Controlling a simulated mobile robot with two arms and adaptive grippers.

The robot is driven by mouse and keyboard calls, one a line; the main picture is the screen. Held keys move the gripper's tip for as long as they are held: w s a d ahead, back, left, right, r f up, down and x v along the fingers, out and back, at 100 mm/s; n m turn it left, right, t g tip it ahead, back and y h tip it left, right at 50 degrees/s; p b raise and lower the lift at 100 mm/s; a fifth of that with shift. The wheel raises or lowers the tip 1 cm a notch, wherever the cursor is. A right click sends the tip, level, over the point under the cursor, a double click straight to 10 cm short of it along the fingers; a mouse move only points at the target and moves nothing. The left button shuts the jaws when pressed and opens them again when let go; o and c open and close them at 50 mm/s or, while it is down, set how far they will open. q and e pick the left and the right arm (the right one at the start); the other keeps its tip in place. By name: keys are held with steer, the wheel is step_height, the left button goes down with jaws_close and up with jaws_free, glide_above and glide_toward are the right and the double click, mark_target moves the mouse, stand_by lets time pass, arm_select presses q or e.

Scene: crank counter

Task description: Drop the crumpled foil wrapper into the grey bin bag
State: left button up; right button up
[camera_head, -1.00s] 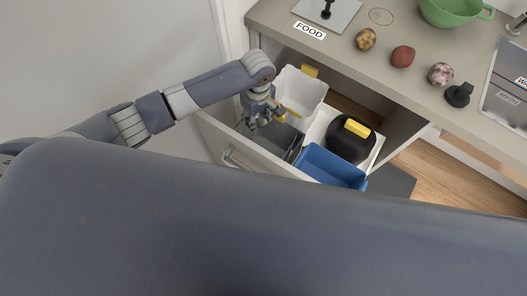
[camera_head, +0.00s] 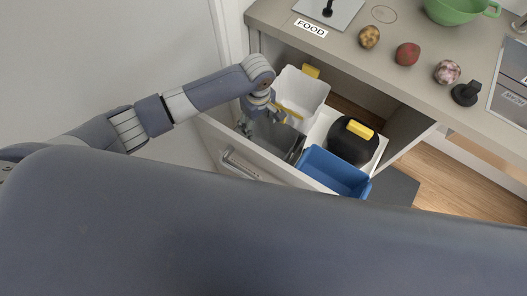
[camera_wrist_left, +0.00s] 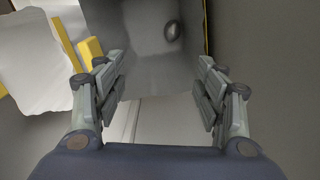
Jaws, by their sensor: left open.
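The grey bin (camera_head: 287,146) sits at the front left of the open drawer. My left gripper (camera_head: 258,122) is over its left part. In the left wrist view my left gripper (camera_wrist_left: 160,85) is open, with nothing between its fingers. Beyond the fingertips I see the grey interior of the bin (camera_wrist_left: 140,60). A small, dark grey rounded thing (camera_wrist_left: 173,31) lies inside it; it may be the foil wrapper, but I cannot tell for sure. My right gripper is not in view.
A white bin (camera_head: 302,92), a blue bin (camera_head: 335,172) and a black bin with a yellow tag (camera_head: 350,147) share the drawer. The counter (camera_head: 335,52) above holds a FOOD label (camera_head: 310,28), several round items and a green colander (camera_head: 460,10).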

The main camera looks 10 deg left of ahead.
arm_select(q)
steer(key=shift+r, duration=0.1)
step_height(320, 180, up, 12)
stand_by(0.4)
stand_by(0.4)
